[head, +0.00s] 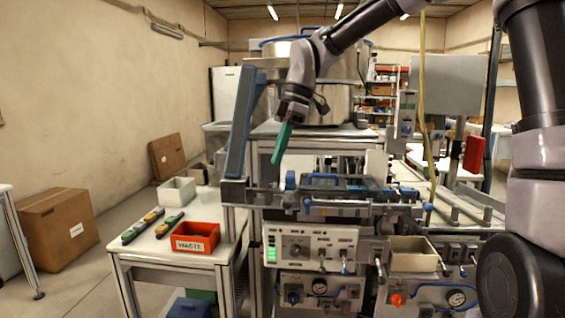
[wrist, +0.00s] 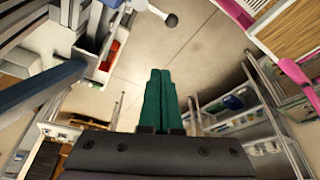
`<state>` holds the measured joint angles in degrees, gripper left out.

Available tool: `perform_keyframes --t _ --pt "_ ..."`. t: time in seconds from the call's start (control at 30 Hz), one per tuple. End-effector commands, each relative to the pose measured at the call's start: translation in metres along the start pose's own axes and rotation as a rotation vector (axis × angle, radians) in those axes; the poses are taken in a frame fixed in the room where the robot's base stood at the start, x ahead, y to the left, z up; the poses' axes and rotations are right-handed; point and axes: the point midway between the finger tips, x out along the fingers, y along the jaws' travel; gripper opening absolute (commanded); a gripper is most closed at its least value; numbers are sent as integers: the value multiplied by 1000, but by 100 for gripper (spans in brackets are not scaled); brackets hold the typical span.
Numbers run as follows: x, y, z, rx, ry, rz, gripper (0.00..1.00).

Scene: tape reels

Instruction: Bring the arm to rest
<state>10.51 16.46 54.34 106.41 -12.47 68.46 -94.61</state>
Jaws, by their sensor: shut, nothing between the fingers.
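My gripper (head: 281,144) is at the end of my raised arm, in front of the large metal drum and above the machine bench in the head view. Its green fingers point down and slightly left. In the wrist view the two green fingers of my gripper (wrist: 159,76) lie side by side, shut with nothing between them. The fingertips appear to touch nothing. The machine (head: 310,238) with its front panels stands below the gripper.
A blue upright (head: 240,125) stands close left of the gripper. A beige tray (head: 414,262) is on the machine's right front. Cardboard boxes (head: 55,230) stand on the floor.

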Motion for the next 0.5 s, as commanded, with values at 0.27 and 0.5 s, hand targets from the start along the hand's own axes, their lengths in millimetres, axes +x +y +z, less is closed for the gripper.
perform_keyframes --t 0.27,0.5 --pt "-34 -40 65 538 -152 186 0" --pt "-90 -105 130 1188 -100 480 0"
